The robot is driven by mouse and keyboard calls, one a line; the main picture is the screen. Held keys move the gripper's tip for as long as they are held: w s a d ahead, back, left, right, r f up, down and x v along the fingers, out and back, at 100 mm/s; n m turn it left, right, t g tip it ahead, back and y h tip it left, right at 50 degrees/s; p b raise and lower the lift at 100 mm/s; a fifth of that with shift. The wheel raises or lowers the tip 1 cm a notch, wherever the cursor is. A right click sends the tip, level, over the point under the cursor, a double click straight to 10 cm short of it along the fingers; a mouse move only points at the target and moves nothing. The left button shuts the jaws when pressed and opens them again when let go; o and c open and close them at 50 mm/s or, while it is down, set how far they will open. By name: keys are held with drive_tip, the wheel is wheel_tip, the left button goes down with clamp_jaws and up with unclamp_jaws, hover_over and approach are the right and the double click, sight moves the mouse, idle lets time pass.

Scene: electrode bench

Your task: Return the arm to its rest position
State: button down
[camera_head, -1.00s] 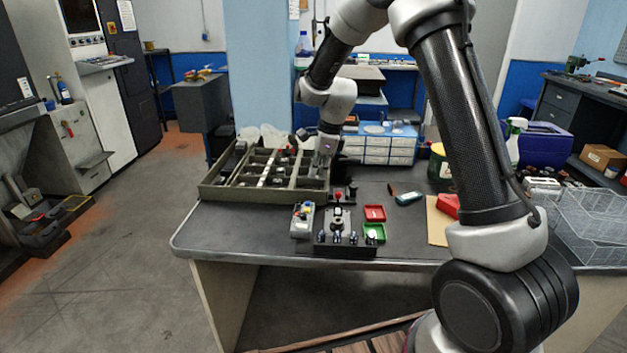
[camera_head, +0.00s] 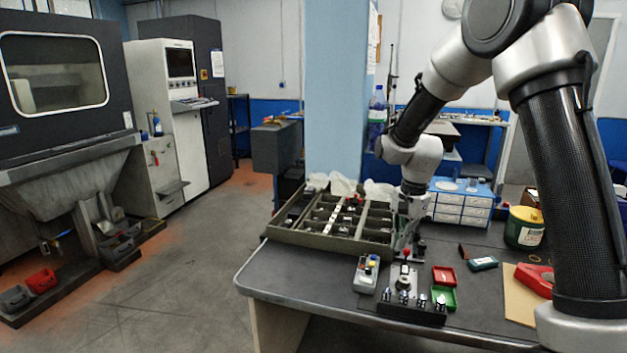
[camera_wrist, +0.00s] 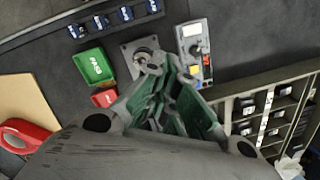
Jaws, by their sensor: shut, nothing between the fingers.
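My gripper (camera_head: 403,243) hangs from my arm at the right end of the compartment tray on the bench, pointing down. In the wrist view my gripper (camera_wrist: 168,75) is seen from above with its fingers together and nothing between them. Its tips lie in the picture over the gap near the joystick fixture and the grey control box (camera_wrist: 193,52). My arm is bent, reaching forward over the bench (camera_head: 300,268) from the right side. The height of the fingertips above the bench is hard to tell.
The compartment tray (camera_head: 310,242) stands left of my gripper. A blue drawer cabinet (camera_head: 460,203) stands behind to the right.

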drive_tip(key=s+d+r+n+t, duration=0.1)
drive_tip(key=s+d+r+n, duration=0.2)
drive_tip(key=s+r, duration=0.3)
drive_tip(key=s+d+r+n+t+h, duration=0.1)
drive_tip(key=s+d+r, duration=0.4)
drive_tip(key=s, duration=0.8)
drive_tip(key=s+d+r+n+t, duration=0.2)
drive_tip(key=s+d+r+n, duration=0.2)
drive_tip(key=s, duration=0.5)
drive_tip(key=shift+s+r+n+t, duration=0.4)
drive_tip(key=shift+r+n, duration=0.6)
drive_tip(key=shift+r, duration=0.85)
